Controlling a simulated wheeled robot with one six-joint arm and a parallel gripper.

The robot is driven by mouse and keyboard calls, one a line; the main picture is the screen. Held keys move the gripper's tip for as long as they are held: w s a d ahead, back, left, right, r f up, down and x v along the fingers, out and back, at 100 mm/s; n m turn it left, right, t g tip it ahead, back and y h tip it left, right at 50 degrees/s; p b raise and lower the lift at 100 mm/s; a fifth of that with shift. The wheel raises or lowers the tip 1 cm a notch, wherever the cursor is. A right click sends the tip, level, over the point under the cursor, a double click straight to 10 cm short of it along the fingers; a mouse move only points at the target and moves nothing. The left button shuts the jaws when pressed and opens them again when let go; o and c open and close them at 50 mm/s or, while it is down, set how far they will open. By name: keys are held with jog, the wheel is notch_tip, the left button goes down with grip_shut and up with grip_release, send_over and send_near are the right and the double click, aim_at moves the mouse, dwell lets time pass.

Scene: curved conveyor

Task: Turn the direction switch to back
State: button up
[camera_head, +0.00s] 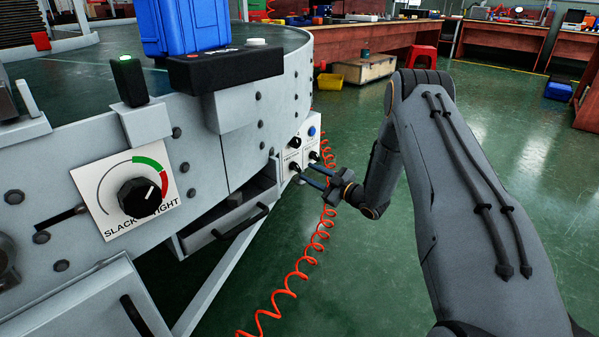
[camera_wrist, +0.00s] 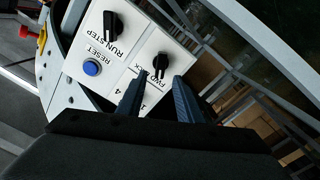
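The direction switch is a black knob (camera_wrist: 160,65) with a partly covered FWD/BACK label on a white control panel. In the head view the switch (camera_head: 294,167) is the lower left knob of the panel (camera_head: 305,147). My gripper (camera_wrist: 159,86) is open and empty. In the wrist view its two dark blue fingers reach toward the switch, one on each side, with the knob seen just beyond the tips. I cannot tell whether they touch it. In the head view my gripper (camera_head: 309,174) is close to the lower part of the panel. The knob's exact setting is unclear.
The panel also has a RUN/STEP knob (camera_wrist: 113,25), a blue RESET button (camera_wrist: 91,68) and a further knob (camera_head: 313,155). A SLACK/TIGHT knob (camera_head: 139,197) is on the conveyor side. A coiled orange hose (camera_head: 301,268) hangs below the panel. Open green floor (camera_head: 352,265) lies to the right.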

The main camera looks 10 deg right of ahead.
aim_at(298, 167)
jog(key=b+x, duration=0.2)
jog(key=x, duration=0.3)
jog(key=shift+w+a, duration=0.25)
jog(key=shift+w, duration=0.05)
jog(key=shift+c, duration=0.2)
grip_shut()
